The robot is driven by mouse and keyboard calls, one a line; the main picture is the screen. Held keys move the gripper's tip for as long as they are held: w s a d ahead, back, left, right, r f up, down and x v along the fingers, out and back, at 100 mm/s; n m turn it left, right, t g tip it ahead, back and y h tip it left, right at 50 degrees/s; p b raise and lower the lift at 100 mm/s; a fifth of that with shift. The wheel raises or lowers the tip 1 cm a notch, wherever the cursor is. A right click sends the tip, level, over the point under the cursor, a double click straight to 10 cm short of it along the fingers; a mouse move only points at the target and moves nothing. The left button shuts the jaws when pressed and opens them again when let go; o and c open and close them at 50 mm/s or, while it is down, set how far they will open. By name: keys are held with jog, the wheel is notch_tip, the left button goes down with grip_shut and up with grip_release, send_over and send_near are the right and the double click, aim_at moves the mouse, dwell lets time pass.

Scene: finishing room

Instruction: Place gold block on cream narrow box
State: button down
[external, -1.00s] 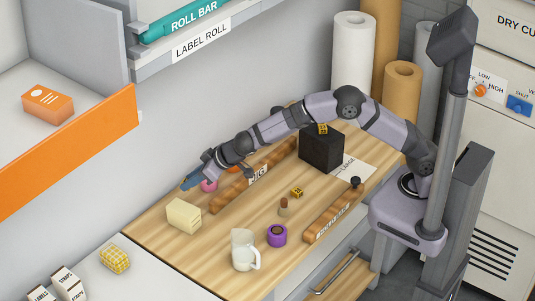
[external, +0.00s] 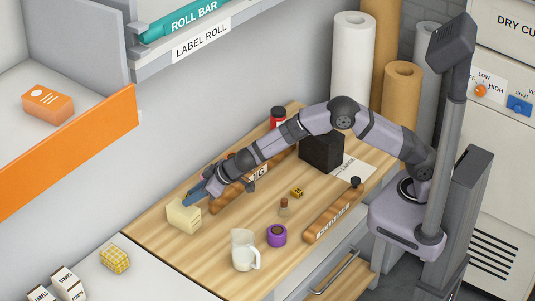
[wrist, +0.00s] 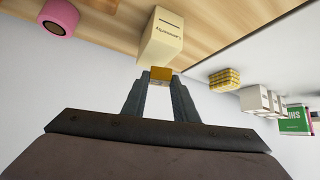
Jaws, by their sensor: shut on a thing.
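The cream narrow box (external: 183,218) stands on the wooden bench near its left end; it also shows in the wrist view (wrist: 162,42). My gripper (external: 188,201) is at the cream box's upper edge in the external view. In the wrist view my gripper (wrist: 161,79) is shut on the gold block (wrist: 160,74), which sits between the fingertips. The block appears right at the end of the cream box; I cannot tell whether they touch. The block is hidden by the fingers in the external view.
A pink roll (wrist: 60,17) lies near the box. A yellow checked block (external: 115,260) is on the white surface at left.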

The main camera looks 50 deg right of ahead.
jog(key=shift+f+b, duration=0.8)
jog(key=shift+f, duration=1)
jog(key=shift+f, duration=0.15)
jog(key=c, duration=1.4)
grip_release()
jog(key=shift+r, duration=0.2)
jog(key=b+v, duration=0.2)
jog(key=v, duration=1)
jog(key=shift+b, duration=0.35)
jog(key=shift+s+a+f, duration=0.1)
